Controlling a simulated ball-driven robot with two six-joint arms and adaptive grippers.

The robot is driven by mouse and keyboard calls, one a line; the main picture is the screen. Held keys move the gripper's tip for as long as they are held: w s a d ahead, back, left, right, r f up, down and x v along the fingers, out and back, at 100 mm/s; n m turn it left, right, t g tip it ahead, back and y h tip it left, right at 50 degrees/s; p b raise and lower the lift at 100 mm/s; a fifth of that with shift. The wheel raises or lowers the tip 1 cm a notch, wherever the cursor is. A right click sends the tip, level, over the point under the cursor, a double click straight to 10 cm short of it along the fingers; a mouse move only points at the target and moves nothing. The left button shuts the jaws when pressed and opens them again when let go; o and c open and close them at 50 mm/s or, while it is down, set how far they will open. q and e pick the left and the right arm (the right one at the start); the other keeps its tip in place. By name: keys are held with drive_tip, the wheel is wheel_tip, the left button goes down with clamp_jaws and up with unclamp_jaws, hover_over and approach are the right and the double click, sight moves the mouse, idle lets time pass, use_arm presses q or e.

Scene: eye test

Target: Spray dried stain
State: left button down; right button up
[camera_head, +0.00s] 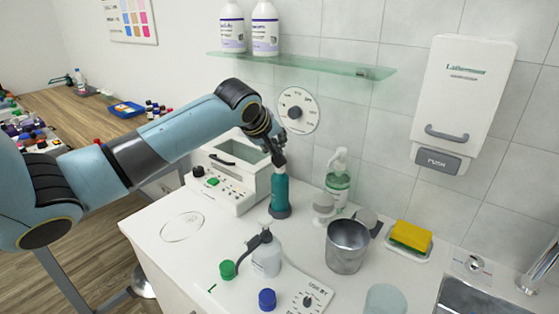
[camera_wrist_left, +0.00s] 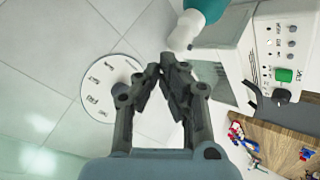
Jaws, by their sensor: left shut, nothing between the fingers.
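My left gripper (camera_head: 278,158) is shut and empty, pointing down at the top of a teal bottle (camera_head: 280,190) with a dark base. The wrist view shows its closed fingertips (camera_wrist_left: 168,68) near the white tip (camera_wrist_left: 184,32) of a teal object (camera_wrist_left: 206,8); I cannot tell whether they touch. A pale grey bottle with a dark trigger-like top (camera_head: 267,256) stands on the white counter (camera_head: 165,262). A thin ring-shaped mark (camera_head: 182,226) lies on the counter at left; I cannot tell whether it is the stain. My right gripper is not in view.
A metal cup (camera_head: 347,247), a clear pump bottle with green liquid (camera_head: 338,182) and a yellow sponge (camera_head: 410,236) stand on the right. A white device (camera_head: 228,178) is behind the ring. Green (camera_head: 227,269) and blue (camera_head: 267,299) caps lie in front. A glass shelf (camera_head: 310,65) hangs above.

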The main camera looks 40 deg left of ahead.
use_arm(q)
drive_tip(key=shift+f, duration=0.3)
idle(0.4)
drive_tip(key=shift+f, duration=0.35)
idle(0.4)
drive_tip(key=shift+r+p, duration=0.9)
drive_tip(key=shift+p, duration=0.1)
drive_tip(key=shift+r+p, duration=0.2)
drive_tip(key=shift+p, duration=0.15)
wheel_tip(320, 180, up, 4)
drive_tip(key=p, duration=0.5)
drive_tip(key=shift+r, duration=1)
